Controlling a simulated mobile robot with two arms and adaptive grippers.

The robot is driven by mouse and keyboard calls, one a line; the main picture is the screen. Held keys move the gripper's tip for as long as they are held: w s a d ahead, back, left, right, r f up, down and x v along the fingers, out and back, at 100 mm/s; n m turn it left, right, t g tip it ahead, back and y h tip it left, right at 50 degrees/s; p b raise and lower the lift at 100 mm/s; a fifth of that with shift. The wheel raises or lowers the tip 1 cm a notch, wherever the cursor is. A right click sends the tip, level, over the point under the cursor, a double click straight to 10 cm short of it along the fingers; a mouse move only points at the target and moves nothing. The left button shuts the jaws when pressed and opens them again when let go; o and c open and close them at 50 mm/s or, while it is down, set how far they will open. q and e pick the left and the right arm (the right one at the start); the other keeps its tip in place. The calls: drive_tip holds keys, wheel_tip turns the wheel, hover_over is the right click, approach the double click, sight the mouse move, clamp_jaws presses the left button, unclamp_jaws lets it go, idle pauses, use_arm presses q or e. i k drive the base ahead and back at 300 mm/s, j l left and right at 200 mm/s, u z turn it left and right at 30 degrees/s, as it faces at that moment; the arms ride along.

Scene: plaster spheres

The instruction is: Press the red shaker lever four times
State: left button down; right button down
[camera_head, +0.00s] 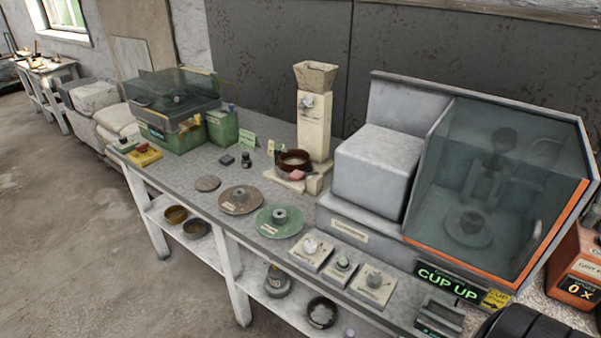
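No red shaker lever can be made out for certain. An orange-red box (581,258) with a small display reading "0 X" stands at the right edge, cut off by the frame. Any lever on it is out of view or hidden. A small pink-red piece (296,176) lies at the foot of the pale hopper stand (314,125), too small to identify.
A grey machine with a tinted, orange-edged hood (500,180) fills the right of the bench (190,172). A green "CUP UP" sign (447,281) stands before it. Two discs, brown (238,205) and green (265,224), and several small control boxes line the front.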

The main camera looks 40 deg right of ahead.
sight(297, 175)
drive_tip(key=i+j+z, duration=0.15)
drive_tip(key=z, duration=0.35)
drive_tip(key=i+j+z, duration=0.2)
drive_tip(key=z, duration=0.3)
drive_tip(key=i+j, duration=0.2)
drive_tip(key=j, duration=0.15)
drive_tip(key=i+j+z, duration=0.15)
drive_tip(key=j, duration=0.15)
drive_tip(key=i+j, duration=0.2)
drive_tip(key=j, duration=0.2)
drive_tip(key=i+j+z, duration=0.1)
drive_tip(key=j, duration=0.25)
drive_tip(key=i+j+z, duration=0.1)
drive_tip(key=j, duration=0.25)
drive_tip(key=i, duration=0.1)
